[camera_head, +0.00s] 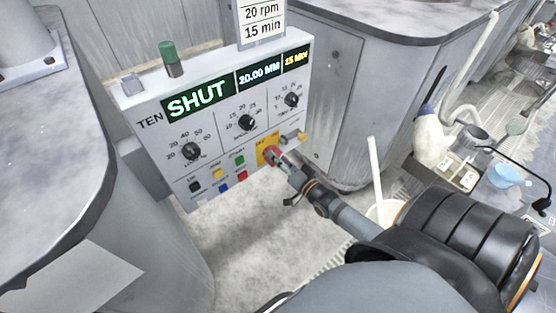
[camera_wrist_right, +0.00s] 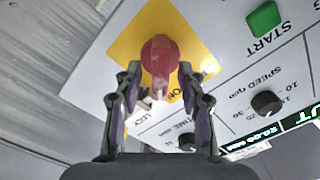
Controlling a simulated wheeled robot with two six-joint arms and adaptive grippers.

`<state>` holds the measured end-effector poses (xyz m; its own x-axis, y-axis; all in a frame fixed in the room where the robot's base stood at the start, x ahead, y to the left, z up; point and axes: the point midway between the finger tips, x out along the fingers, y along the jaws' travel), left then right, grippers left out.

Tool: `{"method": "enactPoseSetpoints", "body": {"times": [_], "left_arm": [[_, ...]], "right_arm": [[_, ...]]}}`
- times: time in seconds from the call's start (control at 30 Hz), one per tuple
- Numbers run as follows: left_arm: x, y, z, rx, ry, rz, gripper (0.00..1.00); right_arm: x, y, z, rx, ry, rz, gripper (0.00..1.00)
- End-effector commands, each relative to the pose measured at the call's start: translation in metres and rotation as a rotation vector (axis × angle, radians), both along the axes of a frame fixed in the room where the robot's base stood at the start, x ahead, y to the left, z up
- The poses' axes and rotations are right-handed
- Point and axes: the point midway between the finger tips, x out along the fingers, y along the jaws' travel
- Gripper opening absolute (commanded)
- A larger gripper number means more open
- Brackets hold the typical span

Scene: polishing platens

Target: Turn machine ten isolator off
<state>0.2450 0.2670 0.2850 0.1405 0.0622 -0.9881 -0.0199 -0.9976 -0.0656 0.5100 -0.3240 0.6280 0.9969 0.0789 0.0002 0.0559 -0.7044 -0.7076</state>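Machine ten's panel (camera_head: 215,128) is a white box labelled TEN, with a green display reading SHUT. Its isolator is a red knob (camera_head: 271,153) on a yellow plate (camera_head: 262,156) at the panel's lower right. My right gripper (camera_head: 280,161) is at this knob. In the right wrist view, the red knob (camera_wrist_right: 160,57) sits between the two fingertips (camera_wrist_right: 160,75), which appear to touch its sides. The lettering on the yellow plate (camera_wrist_right: 135,42) is partly hidden by the knob and fingers. My left gripper is out of view.
A green lamp (camera_head: 170,58) stands on the panel's top. Three black dials, including one at the left (camera_head: 191,151), and several coloured buttons sit near the isolator. A green START button (camera_wrist_right: 264,18) is close by. Grey machine bodies (camera_head: 350,80) flank the panel.

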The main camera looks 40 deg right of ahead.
Motion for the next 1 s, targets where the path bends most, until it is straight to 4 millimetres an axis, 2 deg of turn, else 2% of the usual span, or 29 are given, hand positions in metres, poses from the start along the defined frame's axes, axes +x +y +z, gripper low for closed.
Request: {"method": "enactPoseSetpoints", "body": {"times": [0.33,0.63,1.0], "left_arm": [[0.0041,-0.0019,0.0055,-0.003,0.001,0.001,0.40],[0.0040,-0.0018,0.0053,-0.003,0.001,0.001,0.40],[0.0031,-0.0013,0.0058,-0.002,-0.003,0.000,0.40]], "right_arm": [[0.0052,0.0003,0.0002,0.000,0.001,0.000,0.40],[0.0051,0.0003,0.0002,0.000,0.001,-0.001,0.00],[0.0050,0.0004,0.0011,-0.028,-0.001,0.000,0.00]]}}
